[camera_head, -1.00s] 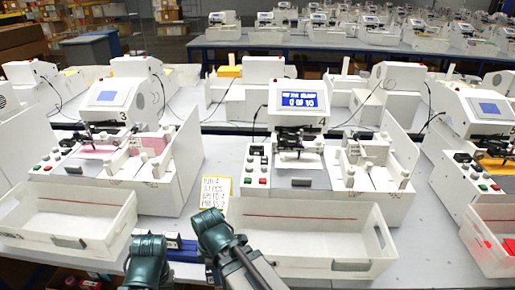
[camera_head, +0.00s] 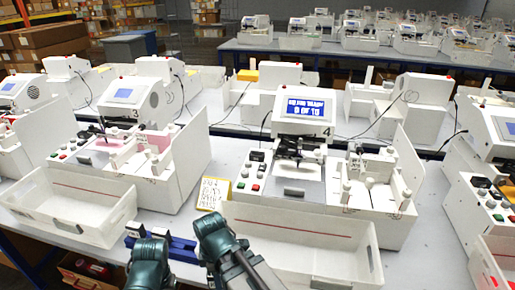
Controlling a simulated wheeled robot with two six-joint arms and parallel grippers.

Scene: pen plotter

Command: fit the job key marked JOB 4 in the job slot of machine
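The machine marked 4 (camera_head: 300,187) stands at the centre, its blue screen (camera_head: 305,107) lit with text too blurred to read fully. Its job slot cannot be made out at this size. A blue holder (camera_head: 184,252) with small dark pieces on it lies on the table left of the machine's front tray, partly behind my arms. I cannot tell whether one piece is the job key; no JOB 4 marking is readable there. Teal parts of my two arms show at the bottom, in front of the holder and tray. Neither gripper's fingertips are in view.
A white tray (camera_head: 345,240) fronts machine 4. A yellow note card (camera_head: 212,193) stands beside the machine. Machine 3 (camera_head: 125,150) and its tray (camera_head: 65,207) are at the left. Another machine (camera_head: 490,190) is at the right edge.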

